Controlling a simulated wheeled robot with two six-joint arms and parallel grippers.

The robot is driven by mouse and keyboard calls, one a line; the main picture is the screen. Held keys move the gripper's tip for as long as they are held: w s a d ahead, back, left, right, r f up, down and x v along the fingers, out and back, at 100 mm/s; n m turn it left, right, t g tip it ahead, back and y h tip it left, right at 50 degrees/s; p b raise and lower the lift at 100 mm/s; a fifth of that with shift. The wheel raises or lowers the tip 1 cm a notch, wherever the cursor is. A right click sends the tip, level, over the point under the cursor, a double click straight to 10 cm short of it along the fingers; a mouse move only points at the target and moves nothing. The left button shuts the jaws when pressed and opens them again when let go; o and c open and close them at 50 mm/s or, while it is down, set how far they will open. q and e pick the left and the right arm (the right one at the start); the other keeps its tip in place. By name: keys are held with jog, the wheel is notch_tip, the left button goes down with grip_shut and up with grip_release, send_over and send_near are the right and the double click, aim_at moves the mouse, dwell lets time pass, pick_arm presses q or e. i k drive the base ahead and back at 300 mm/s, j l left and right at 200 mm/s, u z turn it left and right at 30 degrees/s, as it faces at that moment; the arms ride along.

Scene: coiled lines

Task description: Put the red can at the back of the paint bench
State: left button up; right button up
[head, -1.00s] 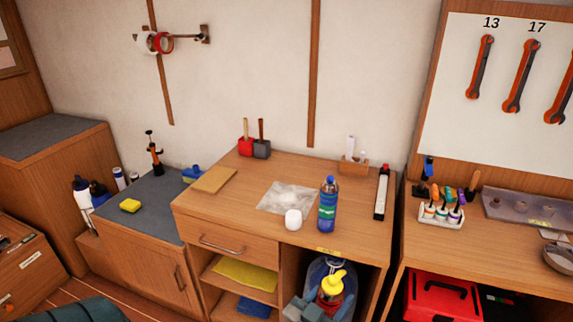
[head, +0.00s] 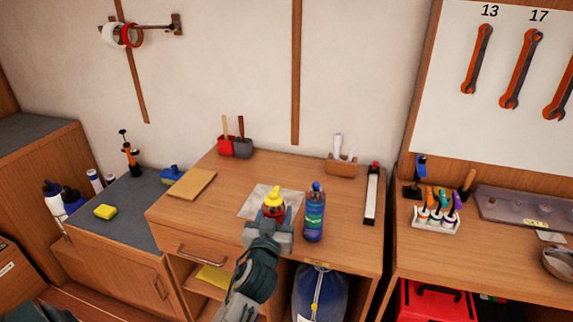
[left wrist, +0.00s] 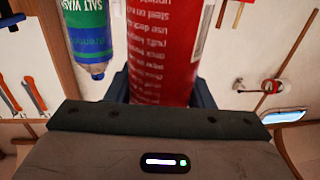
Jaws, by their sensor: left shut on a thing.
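The red can (head: 273,208) has a yellow top. My left gripper (head: 270,230) is shut on it and holds it upright at the front of the paint bench (head: 205,210), in front of the pale sheet (head: 256,200). I cannot tell whether its base clears the bench top. In the left wrist view the can (left wrist: 163,45) is a large red cylinder with white print between the fingers of my left gripper (left wrist: 160,98). The back of the bench shows bare wood between the scrapers and the small wooden holder. My right gripper is not in view.
A blue bottle (head: 314,215) stands close right of the can; it also shows in the left wrist view (left wrist: 86,35). Red and grey scrapers (head: 235,146), a wooden holder (head: 341,166) and a long white tool (head: 371,195) stand or lie toward the back and right.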

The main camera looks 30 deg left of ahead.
aim_at(285, 163)
jog(key=i+j, duration=0.3)
jog(key=i, duration=0.15)
jog(key=i+j, duration=0.35)
jog(key=i, duration=0.1)
